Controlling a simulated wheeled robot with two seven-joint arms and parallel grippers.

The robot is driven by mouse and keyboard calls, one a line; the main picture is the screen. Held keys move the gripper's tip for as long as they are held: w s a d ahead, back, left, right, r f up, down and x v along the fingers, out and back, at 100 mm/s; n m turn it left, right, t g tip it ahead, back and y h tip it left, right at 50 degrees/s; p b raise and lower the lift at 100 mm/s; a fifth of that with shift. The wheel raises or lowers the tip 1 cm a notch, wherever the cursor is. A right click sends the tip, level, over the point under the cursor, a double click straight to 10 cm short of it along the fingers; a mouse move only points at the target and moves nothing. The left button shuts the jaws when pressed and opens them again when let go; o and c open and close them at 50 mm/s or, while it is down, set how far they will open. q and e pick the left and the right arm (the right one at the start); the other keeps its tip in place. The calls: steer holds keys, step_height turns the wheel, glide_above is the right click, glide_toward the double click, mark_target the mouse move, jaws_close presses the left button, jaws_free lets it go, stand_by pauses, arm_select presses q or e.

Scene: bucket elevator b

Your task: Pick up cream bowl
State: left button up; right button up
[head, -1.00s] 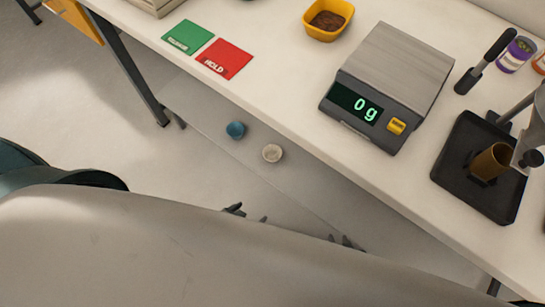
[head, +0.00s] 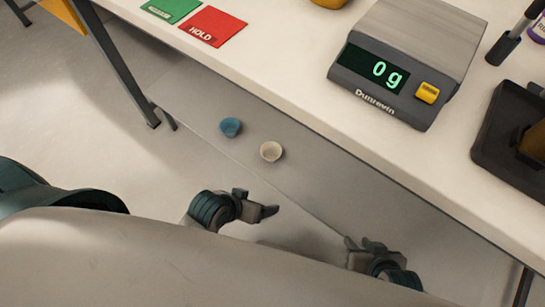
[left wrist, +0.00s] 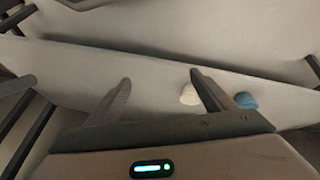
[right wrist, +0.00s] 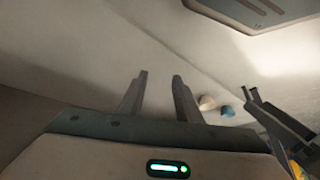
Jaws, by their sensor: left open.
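The cream bowl (head: 271,151) sits upright on the lower shelf (head: 320,180) under the table, just right of a blue bowl (head: 230,127). My left gripper (head: 262,204) is open and empty, below and apart from the cream bowl in the head view. In the left wrist view the cream bowl (left wrist: 189,95) shows just left of the right-hand finger, which partly covers it. My right gripper (head: 358,247) is open and empty, farther right and lower. The cream bowl (right wrist: 206,103) lies to the right of its fingers in the right wrist view.
The white tabletop (head: 290,75) overhangs the shelf. It carries a scale (head: 400,70) reading 0 g, a red HOLD card (head: 213,27), a green card (head: 171,9) and a black tray (head: 500,150). A dark table leg (head: 120,75) stands left of the bowls.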

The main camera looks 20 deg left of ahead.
arm_select(q)
steer(key=w+d+f+n+g, duration=0.1)
steer(key=w+d+n+g, duration=0.35)
steer(key=w, duration=0.75)
steer(key=w+a+r+n+y, duration=0.1)
steer(key=w+a+r+n, duration=0.1)
steer(key=w+n, duration=0.3)
steer(key=w+a+r+n+y, duration=0.2)
steer(key=w+a+r+n, duration=0.1)
steer(key=w+a+n, duration=0.2)
steer(key=shift+w+g, duration=0.35)
steer(key=shift+w, duration=0.8)
arm_select(e)
steer(key=shift+s+r, duration=0.3)
steer(key=shift+r, duration=0.2)
arm_select(q)
step_height(320, 180, down, 11)
steer(key=b, duration=0.3)
steer(key=shift+r, duration=0.1)
steer(key=shift+f+b, duration=0.4)
steer(key=shift+f, duration=0.35)
arm_select(e)
steer(key=w+a+t, duration=0.1)
steer(key=a+r+y, duration=0.1)
steer(key=w+a+t, duration=0.1)
steer(key=a, duration=0.1)
steer(key=shift+w+r+t+y, duration=0.3)
steer(key=shift+w, duration=0.05)
